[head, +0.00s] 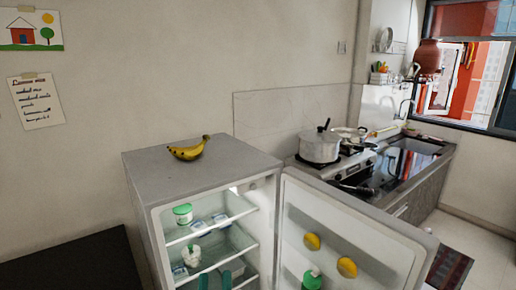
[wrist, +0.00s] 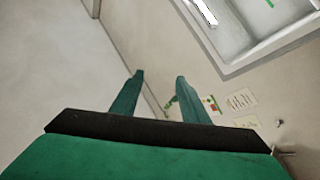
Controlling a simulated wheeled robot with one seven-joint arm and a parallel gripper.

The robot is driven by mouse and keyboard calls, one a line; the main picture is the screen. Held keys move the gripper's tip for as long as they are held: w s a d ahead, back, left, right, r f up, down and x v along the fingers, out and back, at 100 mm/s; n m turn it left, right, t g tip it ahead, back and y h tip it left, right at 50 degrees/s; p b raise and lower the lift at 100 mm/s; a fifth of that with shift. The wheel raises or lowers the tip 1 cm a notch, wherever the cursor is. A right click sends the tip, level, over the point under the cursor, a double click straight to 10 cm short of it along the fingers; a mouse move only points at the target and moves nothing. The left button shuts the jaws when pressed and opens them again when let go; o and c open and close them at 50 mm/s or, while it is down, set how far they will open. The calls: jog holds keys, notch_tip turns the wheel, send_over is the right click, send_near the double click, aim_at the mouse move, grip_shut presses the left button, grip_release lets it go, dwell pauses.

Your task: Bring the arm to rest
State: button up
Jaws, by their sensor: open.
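My gripper (wrist: 160,78) shows in the wrist view, with two green fingers apart and nothing between them. It is open and empty, clear of any object, with pale walls beyond it. A reddish-brown clay pot (head: 428,57) is at the upper right of the head view, by the window.
A fridge (head: 178,179) stands with its door (head: 352,236) wide open and bananas (head: 188,149) on top. A pot (head: 319,146) sits on the stove behind it. A dark surface (head: 75,264) is at left. The wrist view shows wall papers (wrist: 241,99) and a window frame (wrist: 240,62).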

jog(key=s+d+f+m+g+h, duration=0.1)
jog(key=s+f+m+g+h, duration=0.2)
jog(key=s+f, duration=0.55)
jog(key=s+d+f+m+g+y, duration=0.1)
jog(key=s+d+f+g, duration=0.2)
jog(key=s+f, duration=0.5)
jog(key=s+d+f+m+g, duration=0.2)
jog(key=s+d+f, duration=0.3)
jog(key=s, duration=1.1)
notch_tip(320, 180, down, 3)
jog(key=shift+s+f+g+y, duration=0.2)
jog(key=shift+g+y, duration=0.2)
jog(key=shift+g, duration=0.2)
jog(key=shift+s+d, duration=0.4)
jog(key=shift+s, duration=0.1)
jog(key=shift+c, duration=1.2)
jog(key=shift+w+d, duration=0.1)
jog(key=shift+w, duration=0.05)
